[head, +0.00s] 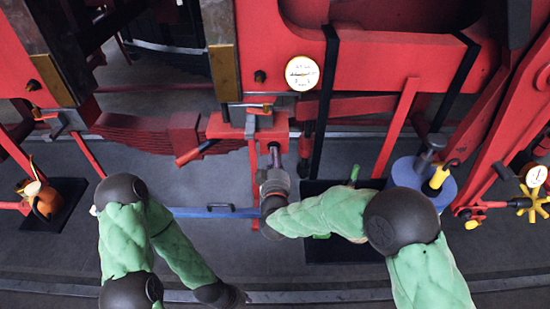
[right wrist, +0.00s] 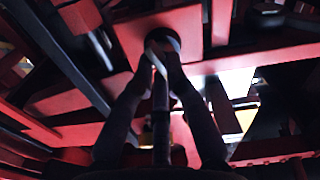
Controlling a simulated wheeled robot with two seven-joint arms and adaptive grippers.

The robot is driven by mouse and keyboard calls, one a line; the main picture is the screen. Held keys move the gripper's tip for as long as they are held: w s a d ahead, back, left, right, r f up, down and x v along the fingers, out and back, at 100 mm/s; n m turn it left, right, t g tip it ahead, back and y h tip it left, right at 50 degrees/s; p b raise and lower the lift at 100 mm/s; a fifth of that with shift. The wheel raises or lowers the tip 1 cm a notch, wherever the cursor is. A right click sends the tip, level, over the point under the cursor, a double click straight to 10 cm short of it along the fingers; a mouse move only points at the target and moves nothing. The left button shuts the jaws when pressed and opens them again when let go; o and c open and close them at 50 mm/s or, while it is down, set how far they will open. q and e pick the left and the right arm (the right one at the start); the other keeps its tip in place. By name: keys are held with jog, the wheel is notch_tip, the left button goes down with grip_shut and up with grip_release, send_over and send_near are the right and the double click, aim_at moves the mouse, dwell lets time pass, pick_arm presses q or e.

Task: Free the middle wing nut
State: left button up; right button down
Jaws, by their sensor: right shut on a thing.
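My right gripper (head: 274,152) points up at the underside of a red block (head: 222,126) in the middle of the head view. In the right wrist view its two dark fingers (right wrist: 158,64) close in on a pale, flat piece, which looks like the middle wing nut (right wrist: 154,56). The gripper is shut on it. The nut sits just below a dark round part in a red plate (right wrist: 190,35), with a rod (right wrist: 160,125) running towards the camera between the fingers. In the head view the nut is hidden by the gripper. My left arm is folded at lower left; its gripper does not show.
A white dial gauge (head: 302,73) is above the gripper. A blue bar (head: 215,211) lies to its left. A blue round stand (head: 424,180) with a yellow-handled tool is at right, and an orange pot (head: 43,198) at far left. Red beams crowd the space around the fingers.

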dwell(0.4)
jog(key=c, duration=1.2)
grip_release()
jog(key=shift+c, duration=0.2)
jog(key=s, duration=1.2)
jog(key=shift+f, duration=0.1)
